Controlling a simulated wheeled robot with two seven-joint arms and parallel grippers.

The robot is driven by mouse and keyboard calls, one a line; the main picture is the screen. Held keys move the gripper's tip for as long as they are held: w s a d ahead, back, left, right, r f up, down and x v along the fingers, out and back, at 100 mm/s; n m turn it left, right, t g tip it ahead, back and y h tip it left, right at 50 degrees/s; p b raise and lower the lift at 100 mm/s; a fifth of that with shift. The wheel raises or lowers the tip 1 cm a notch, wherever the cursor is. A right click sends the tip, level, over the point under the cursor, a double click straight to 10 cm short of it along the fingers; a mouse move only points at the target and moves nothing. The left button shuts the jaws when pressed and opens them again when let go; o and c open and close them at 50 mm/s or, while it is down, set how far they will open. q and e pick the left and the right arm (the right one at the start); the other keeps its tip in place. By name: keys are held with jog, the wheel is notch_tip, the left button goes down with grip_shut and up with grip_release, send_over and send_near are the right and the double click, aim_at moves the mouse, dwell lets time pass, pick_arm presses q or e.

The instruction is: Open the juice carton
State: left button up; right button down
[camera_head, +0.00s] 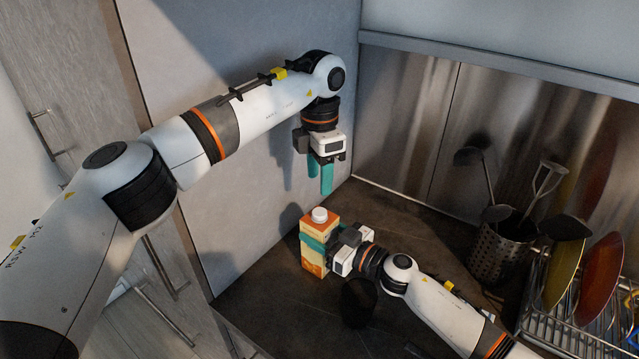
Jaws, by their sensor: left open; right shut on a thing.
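An orange juice carton (314,257) with a white screw cap (319,214) on top stands upright on the dark countertop (280,315), near the corner. My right gripper (318,243) reaches in from the right and is shut around the carton's upper body. Its teal fingers lie against the carton's sides. My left gripper (321,177) hangs above the carton with its teal fingers pointing down. It is open and empty, apart from the cap. The cap looks to be in place on the carton.
A dark cup (358,302) stands on the counter just below my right wrist. A perforated metal utensil holder (497,252) with ladles stands at the right, beside a dish rack (590,325) with coloured plates. A grey wall panel rises behind my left arm.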

aim_at(319, 212)
pick_arm(q)
jog(key=m, duration=1.3)
jog(key=shift+m, duration=0.4)
jog(key=m, duration=1.1)
jog(key=shift+f+m, duration=0.2)
jog(key=shift+m, duration=0.1)
notch_tip(319, 212, down, 8)
jog(key=shift+r, duration=0.15)
